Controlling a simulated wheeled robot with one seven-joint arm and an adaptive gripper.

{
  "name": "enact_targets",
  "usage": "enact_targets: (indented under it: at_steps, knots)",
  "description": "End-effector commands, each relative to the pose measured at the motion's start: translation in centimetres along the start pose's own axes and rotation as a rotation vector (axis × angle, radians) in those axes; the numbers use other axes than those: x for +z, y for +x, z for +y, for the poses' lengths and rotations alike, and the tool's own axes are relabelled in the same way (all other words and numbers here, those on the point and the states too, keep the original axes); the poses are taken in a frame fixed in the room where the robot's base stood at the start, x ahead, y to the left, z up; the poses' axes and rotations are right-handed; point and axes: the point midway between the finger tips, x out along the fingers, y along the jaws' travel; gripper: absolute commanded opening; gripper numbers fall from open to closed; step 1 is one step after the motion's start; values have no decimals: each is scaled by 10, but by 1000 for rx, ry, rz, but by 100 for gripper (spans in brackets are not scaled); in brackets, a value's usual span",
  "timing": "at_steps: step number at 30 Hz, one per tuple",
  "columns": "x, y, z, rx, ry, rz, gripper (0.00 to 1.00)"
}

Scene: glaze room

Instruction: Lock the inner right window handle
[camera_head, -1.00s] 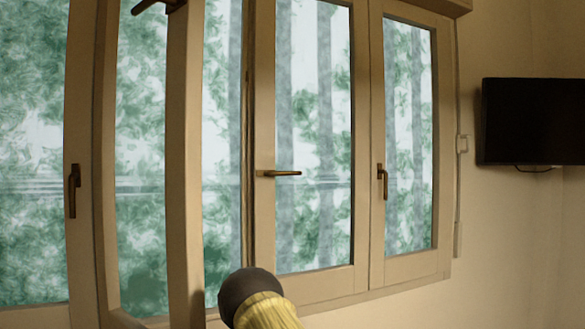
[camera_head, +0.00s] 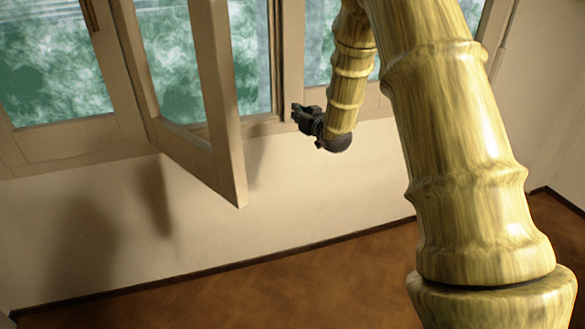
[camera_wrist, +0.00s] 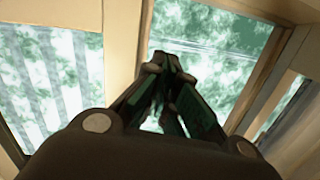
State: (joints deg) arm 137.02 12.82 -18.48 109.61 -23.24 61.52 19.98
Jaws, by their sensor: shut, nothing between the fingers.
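My gripper (camera_head: 303,115) is shut and empty in front of the lower window frame, just right of the open sash. In the wrist view its fingertips (camera_wrist: 166,64) are together, with glass and a pale window post behind them. The inner right window sash (camera_head: 318,45) is partly covered by my arm in the head view. Its handle does not show in either view now. I cannot tell how far the gripper is from that handle.
An open window sash (camera_head: 225,120) juts into the room left of my gripper. A dark handle (camera_head: 91,14) shows on the far left sash at the top edge. The wall below and the wooden floor (camera_head: 330,285) are clear.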

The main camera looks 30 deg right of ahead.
Motion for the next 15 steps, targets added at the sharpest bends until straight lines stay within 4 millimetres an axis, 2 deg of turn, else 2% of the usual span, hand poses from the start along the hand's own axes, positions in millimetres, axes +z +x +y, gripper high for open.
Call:
enact_targets:
  at_steps: [1, 5, 6, 12, 15]
  knots:
    - [-39, 4, 7, -9, -4, 57, 0]
    - [-125, 7, 24, -34, -13, 187, 0]
    - [-152, 6, 29, -44, -17, 227, 0]
    - [-279, -12, 54, -88, -41, 414, 0]
    - [-333, -26, 64, -110, -55, 492, 0]
